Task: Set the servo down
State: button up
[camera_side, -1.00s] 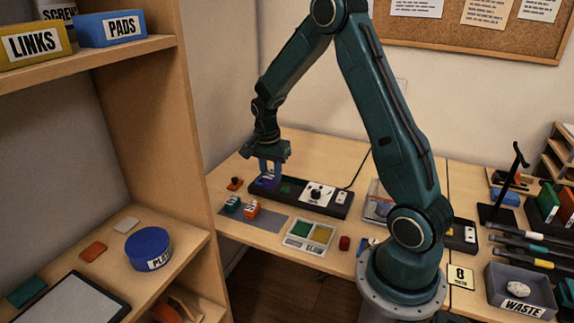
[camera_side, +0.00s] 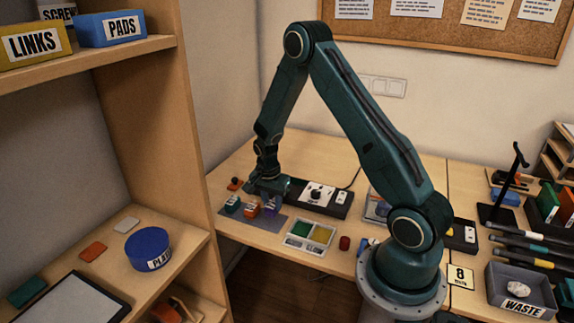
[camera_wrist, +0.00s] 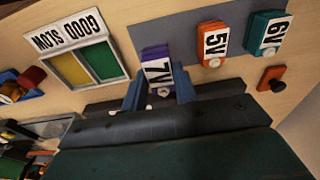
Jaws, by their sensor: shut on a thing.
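My gripper (camera_side: 270,193) is shut on the purple servo marked 7V (camera_wrist: 157,66), with a blue finger on each side of it in the wrist view. In the side view the purple servo (camera_side: 271,209) is at the right end of the grey mat (camera_side: 262,224), to the right of the orange servo marked 5V (camera_side: 251,209) and the teal servo marked 6V (camera_side: 232,204). I cannot tell whether it touches the mat or hangs just above it. A gap separates it from the orange servo (camera_wrist: 213,43) in the wrist view.
The black tester (camera_side: 320,196) with a white dial stands behind the mat. The GOOD/SLOW tray (camera_side: 310,235), with green and yellow compartments, lies to the right of the mat, and a red piece (camera_side: 345,243) lies beyond it. A small orange piece (camera_side: 235,184) sits at the back left.

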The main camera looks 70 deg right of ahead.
aim_at(272, 204)
jog(key=shift+f, duration=1.65)
jog(key=shift+f, duration=0.2)
jog(key=o, duration=1)
jog(key=shift+r, duration=0.2)
jog(key=r, duration=0.4)
jog(key=a+r, duration=0.1)
jog(key=r, duration=0.6)
jog(key=shift+a+r, duration=0.2)
jog(key=shift+r, duration=0.25)
